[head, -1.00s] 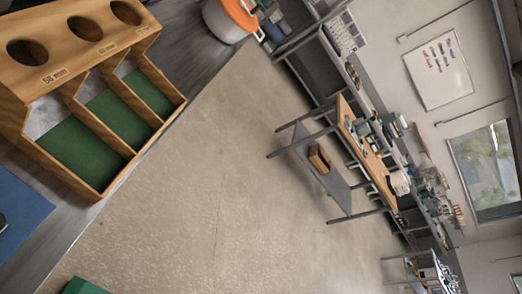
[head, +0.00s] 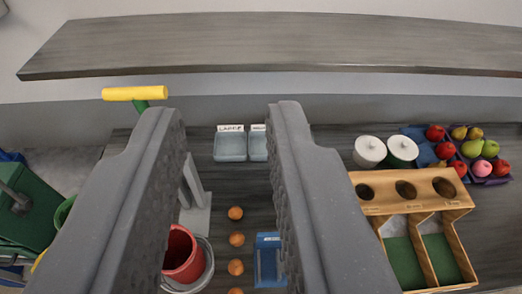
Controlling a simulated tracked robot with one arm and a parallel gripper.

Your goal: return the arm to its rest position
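My gripper (head: 228,125) shows large in the head view, its two dark grey fingers reaching up from the bottom edge. The fingers stand wide apart, with nothing between the tips. Through the gap I see the counter below and behind, so the gripper is open and empty. The fingers hide parts of the counter to the left and right of the middle. The arm itself does not show apart from the gripper.
A wooden sorter (head: 412,205) with round holes stands right. Fruit on trays (head: 480,168), two lidded pots (head: 385,151), two labelled trays (head: 231,147), a red bucket (head: 184,252), several orange balls (head: 236,239) and a blue tray (head: 267,265) share the counter. A shelf (head: 290,45) spans above.

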